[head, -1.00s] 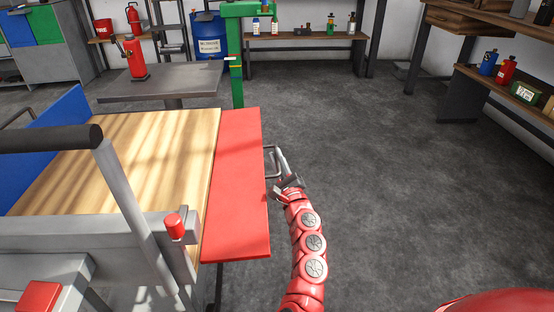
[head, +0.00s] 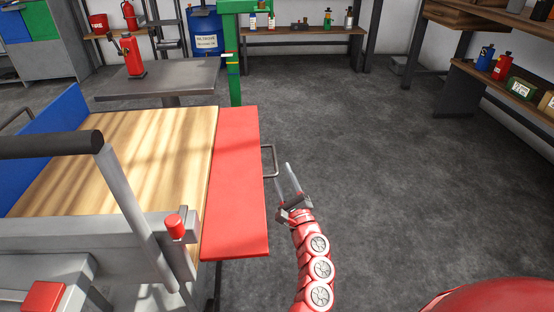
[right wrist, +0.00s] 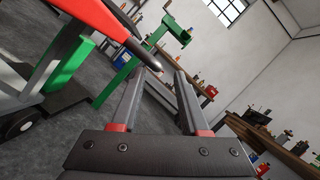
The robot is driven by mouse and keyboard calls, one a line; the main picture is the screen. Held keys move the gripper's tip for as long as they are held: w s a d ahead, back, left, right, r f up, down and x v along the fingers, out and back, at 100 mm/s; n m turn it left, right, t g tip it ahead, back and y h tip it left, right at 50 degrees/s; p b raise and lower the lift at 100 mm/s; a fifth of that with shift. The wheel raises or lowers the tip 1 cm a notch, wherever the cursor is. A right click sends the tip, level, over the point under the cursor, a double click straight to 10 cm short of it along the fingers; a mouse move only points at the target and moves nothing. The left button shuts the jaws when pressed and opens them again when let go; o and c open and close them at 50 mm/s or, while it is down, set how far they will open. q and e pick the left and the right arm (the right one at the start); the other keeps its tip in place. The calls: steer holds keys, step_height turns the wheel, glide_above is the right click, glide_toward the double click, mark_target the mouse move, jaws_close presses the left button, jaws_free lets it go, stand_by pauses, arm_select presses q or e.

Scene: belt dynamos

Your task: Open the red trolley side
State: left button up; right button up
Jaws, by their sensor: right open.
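The red trolley side (head: 236,185) is folded out and lies about flat beside the trolley's wooden deck (head: 135,150) in the head view. A grey metal handle (head: 270,161) sticks out from its outer edge. My right gripper (head: 286,182) is open and empty, just right of the red side and a little nearer than the handle, apart from it. In the right wrist view the open fingers (right wrist: 157,92) show, with the red side's edge (right wrist: 105,22) at upper left. My left gripper is not seen.
The trolley's blue side (head: 55,130) stands up at left. A dark push bar (head: 45,144) and red knob (head: 174,226) are at the near end. A green post (head: 232,70) and grey table (head: 165,80) stand beyond. The floor to the right is clear.

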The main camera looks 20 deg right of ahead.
steer(key=v, duration=1)
steer(key=shift+p, duration=0.45)
steer(key=shift+s, duration=0.1)
